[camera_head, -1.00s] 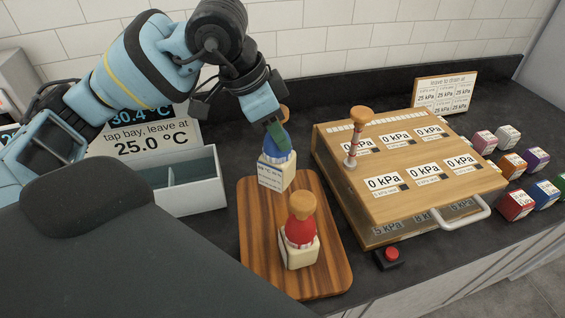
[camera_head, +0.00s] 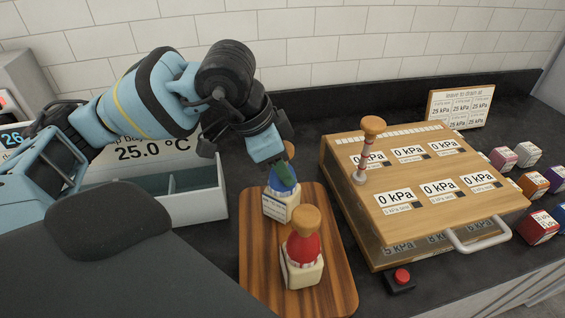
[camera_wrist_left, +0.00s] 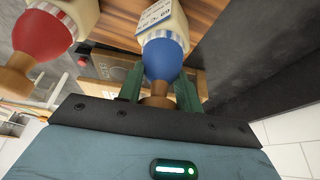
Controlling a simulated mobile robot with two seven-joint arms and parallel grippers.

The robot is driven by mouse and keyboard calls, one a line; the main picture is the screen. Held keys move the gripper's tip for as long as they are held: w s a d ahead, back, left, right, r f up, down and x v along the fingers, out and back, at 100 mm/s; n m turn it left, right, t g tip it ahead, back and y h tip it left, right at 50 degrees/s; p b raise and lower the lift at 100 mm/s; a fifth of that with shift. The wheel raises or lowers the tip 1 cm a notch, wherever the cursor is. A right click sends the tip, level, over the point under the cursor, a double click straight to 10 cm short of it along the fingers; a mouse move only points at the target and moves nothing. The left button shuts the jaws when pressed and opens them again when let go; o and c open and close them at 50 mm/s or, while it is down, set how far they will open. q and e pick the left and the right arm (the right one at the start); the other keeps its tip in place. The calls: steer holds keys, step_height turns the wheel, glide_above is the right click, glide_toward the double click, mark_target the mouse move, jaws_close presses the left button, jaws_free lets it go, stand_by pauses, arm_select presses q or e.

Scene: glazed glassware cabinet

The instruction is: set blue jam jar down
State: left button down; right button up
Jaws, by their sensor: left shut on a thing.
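The blue jam jar (camera_head: 281,204) has a cream labelled body, a blue top and a wooden knob. It is upright at the back part of the wooden board (camera_head: 262,262). My left gripper (camera_head: 277,168) is shut on its upper part from above. In the left wrist view, the green fingers (camera_wrist_left: 160,92) stand on both sides of the blue top (camera_wrist_left: 164,60). I cannot tell for sure whether the jar's base touches the board. A red-topped jar (camera_head: 302,262) stands in front of it on the same board. My right gripper is not in view.
A wooden box with kPa labels (camera_head: 428,170) and a metal handle (camera_head: 478,236) stands to the right. A red button (camera_head: 401,276) is at its front corner. A white divided bin (camera_head: 196,205) is to the left. Several coloured blocks (camera_head: 538,226) lie far right.

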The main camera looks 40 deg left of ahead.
arm_select(q)
steer(key=shift+f, duration=0.15)
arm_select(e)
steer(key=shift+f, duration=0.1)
arm_select(q)
steer(key=c, duration=1)
jaws_free()
steer(key=shift+o, duration=0.3)
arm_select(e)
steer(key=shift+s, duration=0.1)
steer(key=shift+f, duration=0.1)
arm_select(q)
steer(key=p+v, duration=0.4)
steer(key=v, duration=0.8)
steer(key=shift+r, duration=0.25)
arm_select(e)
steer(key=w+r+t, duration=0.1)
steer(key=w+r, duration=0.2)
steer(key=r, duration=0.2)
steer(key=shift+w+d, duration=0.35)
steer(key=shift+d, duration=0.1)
arm_select(q)
steer(key=shift+w, duration=0.1)
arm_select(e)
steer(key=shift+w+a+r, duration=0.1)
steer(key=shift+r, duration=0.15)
